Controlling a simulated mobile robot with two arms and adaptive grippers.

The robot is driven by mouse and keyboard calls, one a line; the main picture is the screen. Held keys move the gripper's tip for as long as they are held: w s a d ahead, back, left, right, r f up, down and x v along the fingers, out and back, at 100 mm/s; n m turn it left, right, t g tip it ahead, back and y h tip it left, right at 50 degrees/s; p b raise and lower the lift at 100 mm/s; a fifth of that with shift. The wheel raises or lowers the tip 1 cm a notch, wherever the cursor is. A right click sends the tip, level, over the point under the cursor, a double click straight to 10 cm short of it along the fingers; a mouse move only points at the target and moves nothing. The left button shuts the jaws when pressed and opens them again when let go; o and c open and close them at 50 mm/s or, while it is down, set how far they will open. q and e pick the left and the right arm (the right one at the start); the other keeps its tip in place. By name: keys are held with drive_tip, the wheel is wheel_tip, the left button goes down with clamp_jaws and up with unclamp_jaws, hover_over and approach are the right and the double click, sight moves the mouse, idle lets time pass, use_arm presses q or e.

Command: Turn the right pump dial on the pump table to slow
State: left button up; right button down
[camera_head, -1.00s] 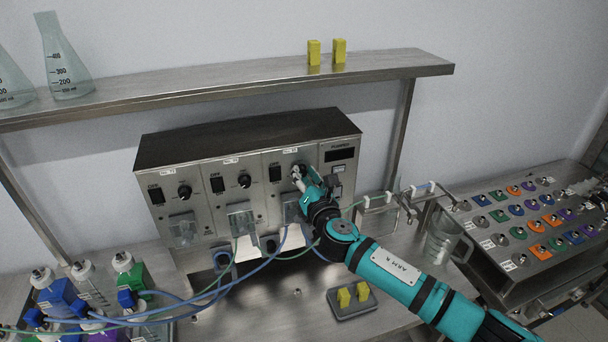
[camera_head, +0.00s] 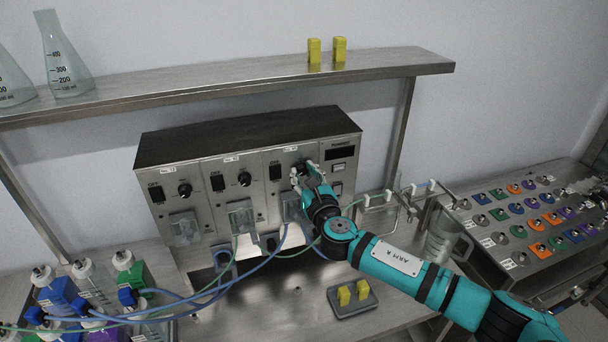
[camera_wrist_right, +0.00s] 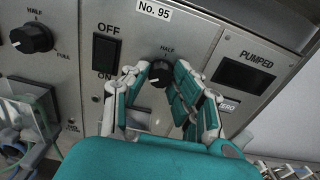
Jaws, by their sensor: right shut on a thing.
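The steel pump unit (camera_head: 250,138) stands on the pump table (camera_head: 262,300), with three dial panels in a row. The right pump dial (camera_wrist_right: 160,73) is a black knob under the "HALF" mark on the panel labelled No. 95. A white pointer line on it tilts toward lower left in the wrist view. My right gripper (camera_head: 304,174) reaches it from the front, its fingers on either side of the knob and shut on it; the gripper also shows in the wrist view (camera_wrist_right: 162,72). In the head view the fingers mostly hide this dial. My left gripper is out of view.
The middle dial (camera_head: 244,179) and left dial (camera_head: 184,190) sit alongside. A switch (camera_wrist_right: 105,53) is close left of the fingers. Blue and green tubes hang below. A grey tray (camera_head: 352,300) with yellow blocks and a clear jug (camera_head: 446,240) stand near my arm.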

drive_tip(key=shift+f, duration=0.1)
drive_tip(key=c, duration=1.1)
unclamp_jaws()
drive_tip(key=shift+s+d, duration=0.1)
drive_tip(key=shift+s, duration=0.05)
drive_tip(key=v, duration=1.1)
drive_tip(key=shift+s+d, duration=0.1)
drive_tip(key=shift+s, duration=0.25)
